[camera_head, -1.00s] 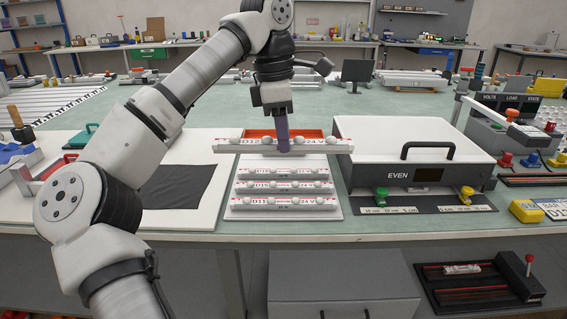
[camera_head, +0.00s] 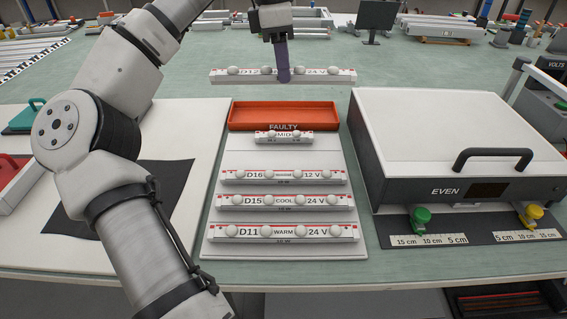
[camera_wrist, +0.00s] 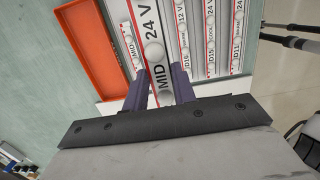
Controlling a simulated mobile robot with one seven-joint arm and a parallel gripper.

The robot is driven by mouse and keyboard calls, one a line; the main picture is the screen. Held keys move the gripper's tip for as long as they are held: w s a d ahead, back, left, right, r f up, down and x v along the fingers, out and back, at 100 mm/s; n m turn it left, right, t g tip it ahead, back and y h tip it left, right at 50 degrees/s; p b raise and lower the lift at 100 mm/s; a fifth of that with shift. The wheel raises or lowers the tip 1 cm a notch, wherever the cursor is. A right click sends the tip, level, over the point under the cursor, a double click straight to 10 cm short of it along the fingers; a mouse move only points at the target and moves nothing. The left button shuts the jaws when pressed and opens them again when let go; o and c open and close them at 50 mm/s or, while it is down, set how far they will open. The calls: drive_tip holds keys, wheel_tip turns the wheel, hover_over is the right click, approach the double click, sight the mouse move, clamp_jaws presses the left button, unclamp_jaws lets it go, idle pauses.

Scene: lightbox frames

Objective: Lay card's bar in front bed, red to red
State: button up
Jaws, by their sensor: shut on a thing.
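My gripper (camera_head: 283,76) is shut on a long white bar (camera_head: 240,75) with domed lamps, marked D12 and 24 V. It holds the bar level above the table, behind the orange tray. In the wrist view the fingers (camera_wrist: 160,85) grip this bar (camera_wrist: 152,52), which reads MID and 24 V; a red line runs along one edge. Bars D16 (camera_head: 236,177), D15 (camera_head: 236,202) and D11 (camera_head: 236,234) lie in rows on a white board. A short MID bar (camera_head: 283,137) lies behind them. The card is not identifiable. Part of a black bed with a red line (camera_head: 500,300) shows below the table edge.
An orange tray marked FAULTY (camera_head: 240,116) stands behind the board (camera_head: 212,225). A grey box marked EVEN (camera_head: 450,130) stands right, with a black scale strip (camera_head: 470,232) bearing green (camera_head: 420,216) and yellow (camera_head: 531,214) pieces. A dark cloth (camera_head: 175,190) lies left.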

wheel_tip(320, 180, down, 20)
drive_tip(key=shift+f, duration=0.1)
drive_tip(key=o, duration=1)
drive_tip(key=shift+o, duration=0.2)
